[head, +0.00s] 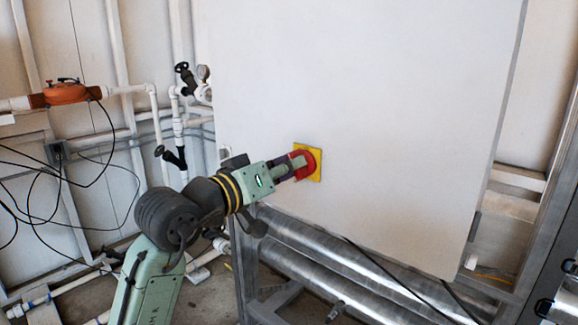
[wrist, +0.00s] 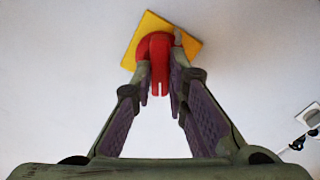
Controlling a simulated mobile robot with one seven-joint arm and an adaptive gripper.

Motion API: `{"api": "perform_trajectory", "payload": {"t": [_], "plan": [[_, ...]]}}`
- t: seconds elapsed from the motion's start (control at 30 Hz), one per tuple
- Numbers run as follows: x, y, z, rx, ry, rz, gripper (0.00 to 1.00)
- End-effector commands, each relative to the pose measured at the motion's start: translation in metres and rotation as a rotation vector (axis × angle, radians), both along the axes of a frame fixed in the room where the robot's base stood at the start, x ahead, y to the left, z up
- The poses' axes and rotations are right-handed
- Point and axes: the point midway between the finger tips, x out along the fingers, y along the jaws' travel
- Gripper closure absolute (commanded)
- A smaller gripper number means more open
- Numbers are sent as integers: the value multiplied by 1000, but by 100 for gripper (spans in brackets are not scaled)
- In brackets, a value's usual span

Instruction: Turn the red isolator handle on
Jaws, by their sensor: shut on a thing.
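The red isolator handle (head: 305,161) sits on a yellow square plate (head: 315,175) on the front of a large white cabinet panel. In the wrist view the red handle (wrist: 158,62) has a round hub, with its grip pointing down the picture, and the yellow plate (wrist: 148,28) looks tilted behind it. My gripper (head: 290,165) reaches the handle from the left in the head view. In the wrist view my gripper (wrist: 161,85) has its fingers on both sides of the handle's grip, shut on it. The fingers partly hide the handle in the head view.
The white cabinet panel (head: 400,110) is broad and flat around the handle. Metal pipes (head: 330,265) run below it. White pipework with a gauge (head: 203,72) and an orange device (head: 66,93) stand to the left. A small socket-like fitting (wrist: 308,115) shows at the right of the wrist view.

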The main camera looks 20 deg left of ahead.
Motion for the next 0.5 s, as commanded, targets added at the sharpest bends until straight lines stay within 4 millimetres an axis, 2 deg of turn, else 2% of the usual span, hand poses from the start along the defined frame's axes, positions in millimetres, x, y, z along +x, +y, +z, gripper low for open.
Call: {"api": "perform_trajectory", "payload": {"t": [0.1, 0.5], "plan": [[0, 0, 0, 0, 0, 1, 100], [0, 0, -1, 13, -4, 0, 100]]}}
